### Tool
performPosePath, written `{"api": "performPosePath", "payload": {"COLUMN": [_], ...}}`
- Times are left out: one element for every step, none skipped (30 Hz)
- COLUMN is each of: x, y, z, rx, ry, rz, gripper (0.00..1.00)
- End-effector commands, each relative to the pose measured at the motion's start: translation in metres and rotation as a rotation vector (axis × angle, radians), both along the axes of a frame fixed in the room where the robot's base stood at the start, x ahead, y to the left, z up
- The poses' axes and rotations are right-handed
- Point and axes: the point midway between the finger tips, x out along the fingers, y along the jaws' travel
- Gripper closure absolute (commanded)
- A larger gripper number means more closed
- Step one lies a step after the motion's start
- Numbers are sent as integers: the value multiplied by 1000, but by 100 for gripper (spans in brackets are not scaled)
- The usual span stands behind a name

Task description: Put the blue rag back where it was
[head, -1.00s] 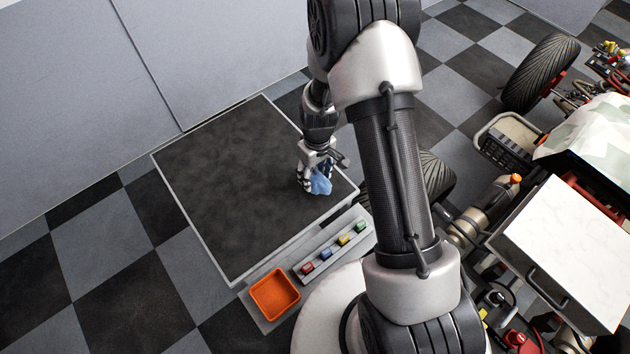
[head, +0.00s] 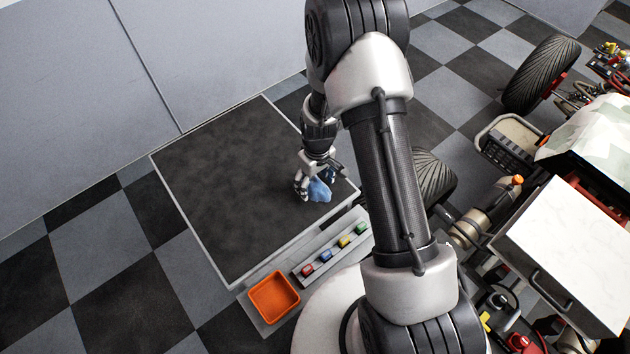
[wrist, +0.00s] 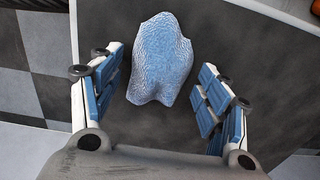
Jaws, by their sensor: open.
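The blue rag (head: 319,190) lies in a crumpled heap on the dark top of the low table (head: 225,185), near its right-hand corner. In the wrist view the rag (wrist: 162,58) is between and just beyond the fingers, with dark surface showing on both sides of it. My gripper (head: 315,185) is at the rag in the head view, pointing down. In the wrist view my gripper (wrist: 160,95) has its blue-padded fingers spread wide, and neither finger visibly touches the rag.
An orange tray (head: 274,297) and a grey rack (head: 331,254) with several coloured blocks stand along the table's near edge. A white-topped unit (head: 565,255) and a dark wheel (head: 541,73) are at the right. Most of the dark tabletop is bare.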

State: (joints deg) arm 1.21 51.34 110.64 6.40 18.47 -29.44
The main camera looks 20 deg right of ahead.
Motion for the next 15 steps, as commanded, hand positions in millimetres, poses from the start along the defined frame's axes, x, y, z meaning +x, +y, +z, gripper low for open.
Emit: {"api": "performPosePath", "payload": {"x": [0,0,0,0,0,0,0,0,0,1,1,1,1,1,1], "y": [0,0,0,0,0,0,0,0,0,0,0,0,-1,-1,-1], "z": [0,0,0,0,0,0,1,2,4,7,11,17,22,29,38], "rx": [0,0,0,0,0,0,0,0,0,0,0,0,0,0,-1], "ry": [0,0,0,0,0,0,0,0,0,-1,-2,-2,-3,-4,-4], "rz": [0,0,0,0,0,0,0,0,0,0,0,0,0,0,0], "gripper": [30,30,30,30,30,30,30,30,30,30,30,30,30,30,30]}}
